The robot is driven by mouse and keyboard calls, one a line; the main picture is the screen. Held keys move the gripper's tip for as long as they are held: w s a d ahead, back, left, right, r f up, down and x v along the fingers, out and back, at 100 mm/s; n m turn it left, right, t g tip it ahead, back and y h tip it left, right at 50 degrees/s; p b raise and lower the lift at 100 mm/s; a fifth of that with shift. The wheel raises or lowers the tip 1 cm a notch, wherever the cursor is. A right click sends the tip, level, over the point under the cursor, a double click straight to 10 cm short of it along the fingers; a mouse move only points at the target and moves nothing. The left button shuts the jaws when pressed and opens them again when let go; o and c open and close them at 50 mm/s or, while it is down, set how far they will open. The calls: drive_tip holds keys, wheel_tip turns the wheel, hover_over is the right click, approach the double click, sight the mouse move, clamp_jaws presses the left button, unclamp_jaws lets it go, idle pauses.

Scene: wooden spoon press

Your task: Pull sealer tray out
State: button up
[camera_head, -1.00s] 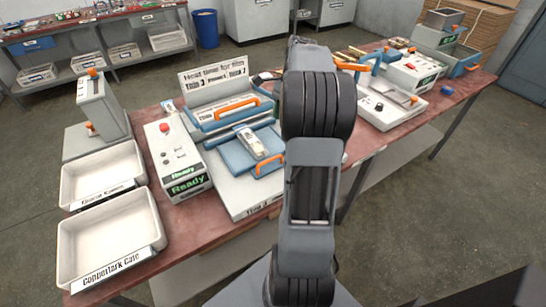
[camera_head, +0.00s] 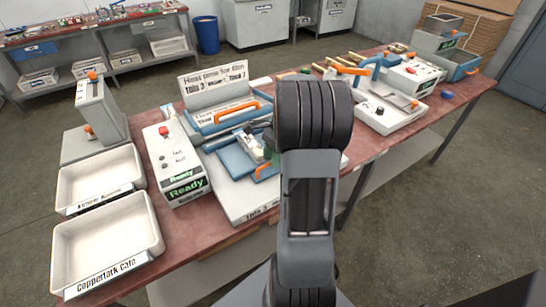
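The sealer (camera_head: 218,105) stands on the workbench, with a labelled sign panel at its back and an orange handle (camera_head: 237,112) on its blue upper part. Below it, the blue sealer tray (camera_head: 232,160) lies on a pale base (camera_head: 238,205). A whitish item (camera_head: 250,146) lies on the tray.
A control box (camera_head: 176,165) with a red button and a green "Ready" display stands left of the sealer. Two white bins (camera_head: 103,232) are at the bench's left end. Another machine (camera_head: 385,105) stands to the right. The floor in front right is clear.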

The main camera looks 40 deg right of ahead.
drive_tip(key=shift+c, duration=0.5)
clamp_jaws()
drive_tip(key=shift+s, duration=0.1)
